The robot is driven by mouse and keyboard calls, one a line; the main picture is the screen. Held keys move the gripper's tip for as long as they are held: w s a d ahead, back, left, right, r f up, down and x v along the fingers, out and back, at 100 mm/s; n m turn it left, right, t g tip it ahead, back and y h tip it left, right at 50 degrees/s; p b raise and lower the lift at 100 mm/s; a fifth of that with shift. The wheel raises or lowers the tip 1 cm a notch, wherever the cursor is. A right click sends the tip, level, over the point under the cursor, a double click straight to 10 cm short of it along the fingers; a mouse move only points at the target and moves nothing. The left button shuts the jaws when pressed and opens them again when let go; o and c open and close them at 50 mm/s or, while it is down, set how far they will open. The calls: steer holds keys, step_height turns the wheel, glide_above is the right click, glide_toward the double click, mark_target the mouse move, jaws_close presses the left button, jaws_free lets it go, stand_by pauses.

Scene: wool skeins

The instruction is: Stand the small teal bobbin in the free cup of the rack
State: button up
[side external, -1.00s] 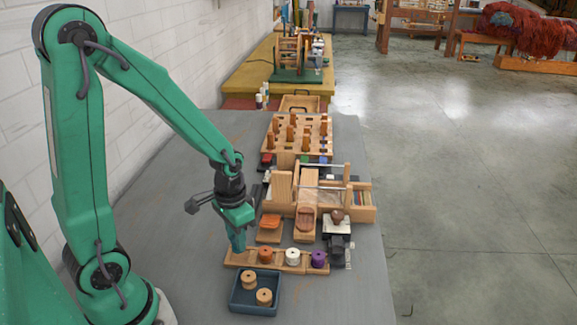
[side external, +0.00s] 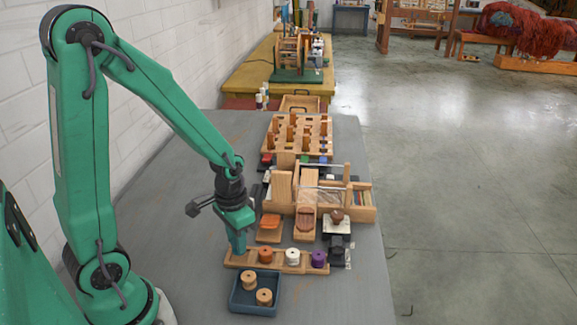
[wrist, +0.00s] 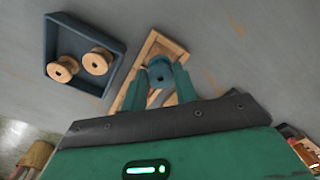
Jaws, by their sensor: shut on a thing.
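My gripper (wrist: 160,78) is shut on the small teal bobbin (wrist: 161,72), which shows between the two teal fingers in the wrist view. In the side view my gripper (side external: 238,247) points down at the left end of the wooden rack (side external: 278,266). The bobbin is hard to tell from the fingers there, and I cannot tell whether its foot touches the rack. The rack holds an orange bobbin (side external: 265,255), a white bobbin (side external: 292,256) and a purple bobbin (side external: 318,259). The cup at the left end is hidden by my gripper.
A dark blue tray (side external: 236,302) with two plain wooden bobbins (side external: 264,296) stands just in front of the rack. Behind the rack are an orange pad on a wooden block (side external: 270,224) and a wooden peg board (side external: 272,148). The grey table is clear on the left.

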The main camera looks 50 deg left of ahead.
steer(key=shift+f, duration=1.1)
stand_by(1.5)
steer(key=o, duration=1.4)
steer(key=shift+r, duration=0.15)
steer(key=shift+r, duration=3.6)
steer(key=shift+r, duration=0.15)
